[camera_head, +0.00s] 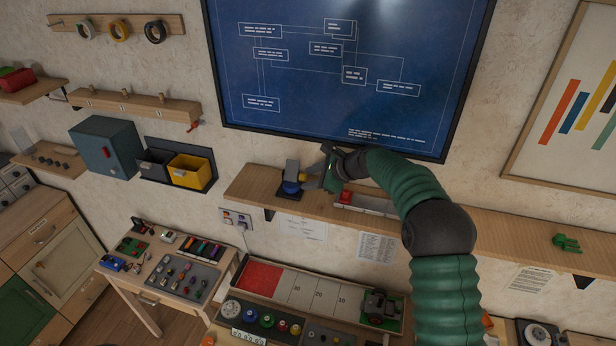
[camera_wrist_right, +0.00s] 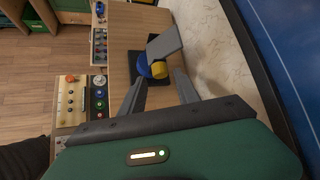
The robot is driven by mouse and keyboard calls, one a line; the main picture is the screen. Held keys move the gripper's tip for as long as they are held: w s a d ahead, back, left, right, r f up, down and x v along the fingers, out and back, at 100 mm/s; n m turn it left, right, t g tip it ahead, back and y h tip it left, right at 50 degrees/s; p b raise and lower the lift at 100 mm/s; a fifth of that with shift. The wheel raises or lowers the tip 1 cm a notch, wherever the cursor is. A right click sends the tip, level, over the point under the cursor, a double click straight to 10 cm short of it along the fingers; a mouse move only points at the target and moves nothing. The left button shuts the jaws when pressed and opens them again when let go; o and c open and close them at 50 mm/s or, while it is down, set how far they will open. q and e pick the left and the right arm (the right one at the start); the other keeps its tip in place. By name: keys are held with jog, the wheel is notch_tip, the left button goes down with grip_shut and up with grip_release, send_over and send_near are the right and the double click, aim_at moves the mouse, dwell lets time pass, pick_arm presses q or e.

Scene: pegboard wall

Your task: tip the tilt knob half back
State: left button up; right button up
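A small tilt device stands on the wooden shelf, with a grey plate (camera_head: 292,167) on a blue rounded body (camera_head: 291,187). A yellow knob (camera_wrist_right: 159,69) sticks out of its side toward my right gripper; the grey plate (camera_wrist_right: 165,43) and blue body (camera_wrist_right: 144,65) also show in the right wrist view. I take the yellow part as the tilt knob. My right gripper (camera_head: 312,177) comes in from the right. Its two fingers are open, one on each side of the knob's line, with a gap visible between them and the knob. My left gripper is not in view.
The wooden shelf (camera_head: 252,184) runs along the wall under a large blue screen (camera_head: 300,85). A red-and-grey strip (camera_head: 365,203) lies on the shelf below my right arm. A bench with a red-ended board (camera_head: 262,275) stands below.

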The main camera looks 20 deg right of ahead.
jog(key=shift+w+d+r, duration=0.1)
jog(key=shift+d+r, duration=0.05)
jog(key=shift+d, duration=0.1)
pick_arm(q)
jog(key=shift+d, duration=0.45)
pick_arm(e)
jog(key=shift+s+d+r+b, duration=0.15)
jog(key=shift+s+r+b, duration=0.1)
jog(key=shift+b, duration=0.15)
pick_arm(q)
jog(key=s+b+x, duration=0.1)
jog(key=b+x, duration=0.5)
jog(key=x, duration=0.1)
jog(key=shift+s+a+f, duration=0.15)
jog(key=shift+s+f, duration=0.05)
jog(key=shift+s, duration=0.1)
pick_arm(e)
jog(key=v, duration=1.6)
jog(key=shift+d+f, duration=0.25)
jog(key=shift+d, duration=0.05)
